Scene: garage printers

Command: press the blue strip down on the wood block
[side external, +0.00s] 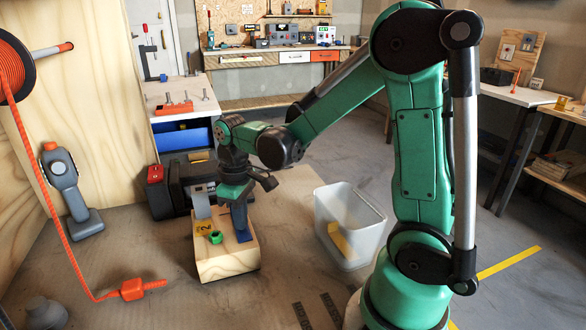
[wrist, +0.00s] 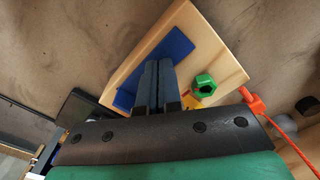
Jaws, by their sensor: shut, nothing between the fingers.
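The pale wood block (side external: 228,262) stands on the floor left of centre in the side view. In the wrist view its top (wrist: 222,62) lies below my gripper. The blue strip (wrist: 178,43) lies across the block top; its middle is hidden behind my fingers, and its other end (wrist: 124,100) shows to their left. In the side view a bit of the strip (side external: 245,236) shows at the fingertips. My gripper (wrist: 158,64) is shut and empty, fingers side by side and pointing down over the strip (side external: 240,230). I cannot tell whether the tips touch it.
A green nut (side external: 215,237) and a yellow piece (side external: 204,228) are on the block beside my fingers. A translucent bin (side external: 350,220) holding a yellow piece stands to the right. Dark cases (side external: 180,185) stand behind. An orange cable (side external: 62,230) hangs at left. Floor in front is mostly clear.

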